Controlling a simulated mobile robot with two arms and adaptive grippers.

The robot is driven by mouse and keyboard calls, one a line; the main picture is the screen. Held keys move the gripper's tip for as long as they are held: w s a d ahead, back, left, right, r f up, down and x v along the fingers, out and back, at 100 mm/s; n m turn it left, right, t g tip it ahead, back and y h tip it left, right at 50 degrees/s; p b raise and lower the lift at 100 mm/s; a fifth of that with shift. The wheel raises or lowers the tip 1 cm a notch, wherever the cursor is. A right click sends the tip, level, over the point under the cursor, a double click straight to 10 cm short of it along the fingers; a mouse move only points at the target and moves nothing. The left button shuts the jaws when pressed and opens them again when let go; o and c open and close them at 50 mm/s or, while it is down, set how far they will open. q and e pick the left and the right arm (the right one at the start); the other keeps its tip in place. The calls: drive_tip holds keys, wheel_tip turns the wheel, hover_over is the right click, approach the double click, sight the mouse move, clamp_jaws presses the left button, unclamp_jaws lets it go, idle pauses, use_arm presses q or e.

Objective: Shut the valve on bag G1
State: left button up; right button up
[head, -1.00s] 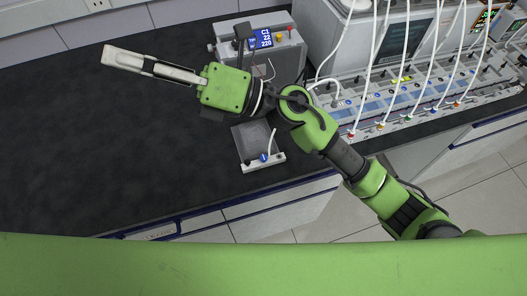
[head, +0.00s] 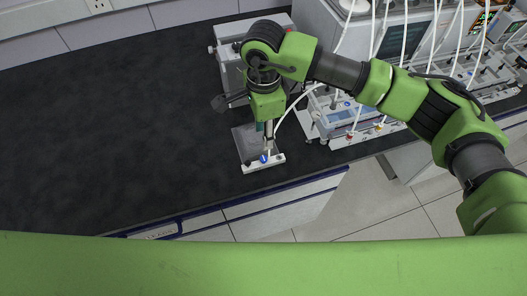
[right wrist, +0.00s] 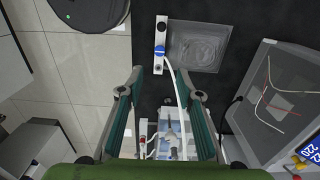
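A flat, clear grey bag (head: 243,140) lies on the dark bench near its front edge; I cannot read a G1 label. A white bar (head: 249,167) runs along its front side and carries a small blue valve (head: 264,158). The right wrist view shows the bag (right wrist: 198,46), the blue valve (right wrist: 160,50) and a white tube leaving the bar. My right gripper (right wrist: 160,72) is open and empty, pointing down, with the valve just beyond its fingertips, between their lines. In the head view the right gripper (head: 268,138) is partly hidden by its wrist. My left gripper is not in view.
A grey box unit (head: 228,62) stands behind the bag. To the right is a long rack (head: 345,130) with several coloured connectors and white tubes hanging over it. The bench (head: 110,130) is clear on the left.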

sight(263, 158)
wheel_tip(263, 158, down, 10)
drive_tip(key=p, duration=0.3)
drive_tip(key=shift+r, duration=0.15)
drive_tip(key=shift+f, duration=0.75)
clamp_jaws()
